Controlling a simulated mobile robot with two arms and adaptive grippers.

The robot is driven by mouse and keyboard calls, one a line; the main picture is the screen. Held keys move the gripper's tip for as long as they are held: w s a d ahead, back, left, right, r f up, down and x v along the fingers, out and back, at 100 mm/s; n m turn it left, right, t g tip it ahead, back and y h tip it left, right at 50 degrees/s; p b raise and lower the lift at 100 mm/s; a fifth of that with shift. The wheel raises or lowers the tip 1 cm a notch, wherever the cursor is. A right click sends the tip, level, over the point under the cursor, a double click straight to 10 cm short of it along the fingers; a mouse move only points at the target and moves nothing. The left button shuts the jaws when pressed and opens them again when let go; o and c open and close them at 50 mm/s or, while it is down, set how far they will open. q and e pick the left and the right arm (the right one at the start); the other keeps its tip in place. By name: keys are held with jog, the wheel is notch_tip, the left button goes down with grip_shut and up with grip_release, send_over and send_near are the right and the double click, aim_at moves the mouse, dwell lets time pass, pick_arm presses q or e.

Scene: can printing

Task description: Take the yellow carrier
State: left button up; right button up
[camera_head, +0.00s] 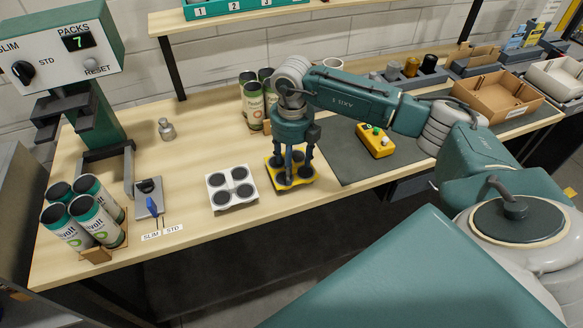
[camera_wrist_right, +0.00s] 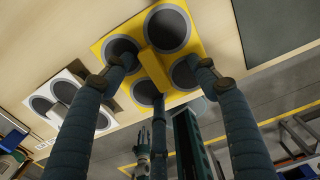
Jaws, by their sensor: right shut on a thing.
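The yellow carrier (camera_head: 309,178), a square tray with dark round recesses, is near the table's front edge, right of the white carrier (camera_head: 232,187). My right gripper (camera_head: 292,173) points down over it and is shut on it. In the right wrist view, the fingers of my right gripper (camera_wrist_right: 160,78) reach the yellow carrier (camera_wrist_right: 152,66) around its middle. Whether it touches the table or is slightly raised is hard to tell. The white carrier shows at the left there (camera_wrist_right: 62,92). My left gripper is out of view.
Tall cans (camera_head: 253,106) stand behind my right gripper. A yellow button box (camera_head: 376,141) stands on the dark mat (camera_head: 350,165) to the right. A can pack (camera_head: 90,222) and a press (camera_head: 95,125) are at left. A cardboard box (camera_head: 497,96) is at right.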

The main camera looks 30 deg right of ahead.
jog(key=shift+s+f, duration=0.2)
jog(key=shift+f, duration=0.15)
